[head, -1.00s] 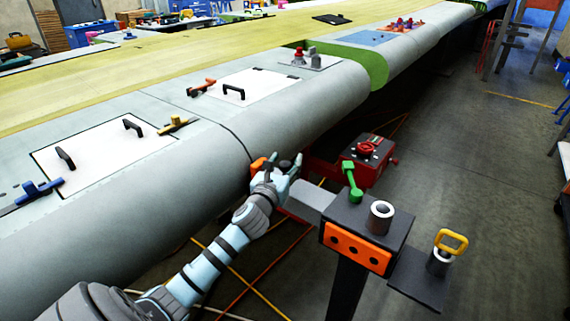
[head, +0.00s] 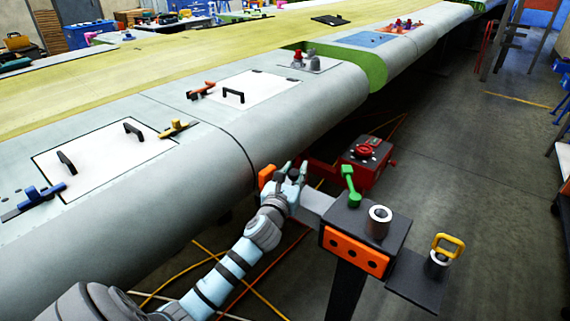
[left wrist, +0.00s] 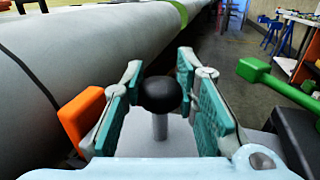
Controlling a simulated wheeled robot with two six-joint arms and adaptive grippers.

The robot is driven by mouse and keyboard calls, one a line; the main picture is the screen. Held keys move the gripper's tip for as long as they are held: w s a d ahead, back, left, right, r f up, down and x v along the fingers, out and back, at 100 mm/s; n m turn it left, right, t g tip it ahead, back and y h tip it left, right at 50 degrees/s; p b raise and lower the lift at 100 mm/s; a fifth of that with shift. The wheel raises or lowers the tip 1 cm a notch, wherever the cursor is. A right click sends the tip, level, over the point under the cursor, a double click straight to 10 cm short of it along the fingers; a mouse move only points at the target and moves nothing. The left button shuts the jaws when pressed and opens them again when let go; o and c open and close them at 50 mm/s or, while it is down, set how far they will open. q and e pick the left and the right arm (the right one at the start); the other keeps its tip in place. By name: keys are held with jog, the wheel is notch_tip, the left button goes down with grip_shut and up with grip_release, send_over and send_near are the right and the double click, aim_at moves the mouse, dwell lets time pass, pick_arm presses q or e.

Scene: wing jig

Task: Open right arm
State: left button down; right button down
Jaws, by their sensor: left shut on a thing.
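A jig post stands at the wing's front edge, with a black top (head: 360,222) and an orange front plate (head: 352,252). A short grey arm (head: 318,203) reaches from it towards the wing, with an orange block (head: 266,176) at its wing end. A black ball knob (left wrist: 160,95) stands on a metal stem on this arm. My left gripper (head: 292,170) is shut on the knob. In the left wrist view, its teal-padded fingers (left wrist: 158,75) stand on both sides of the knob. My right gripper is not in view.
A green handle (head: 350,188) and a metal cylinder (head: 380,218) stand on the post's top. A yellow handle (head: 449,243) sits on the lower shelf at right. A red box (head: 366,163) is behind.

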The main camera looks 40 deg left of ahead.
pick_arm(q)
jog(key=p, duration=0.2)
send_over(313, 199)
jog(key=c, duration=1.2)
grip_release()
jog(key=shift+c, duration=0.2)
jog(key=shift+a, duration=0.1)
jog(key=v, duration=1.2)
jog(key=shift+w, duration=0.1)
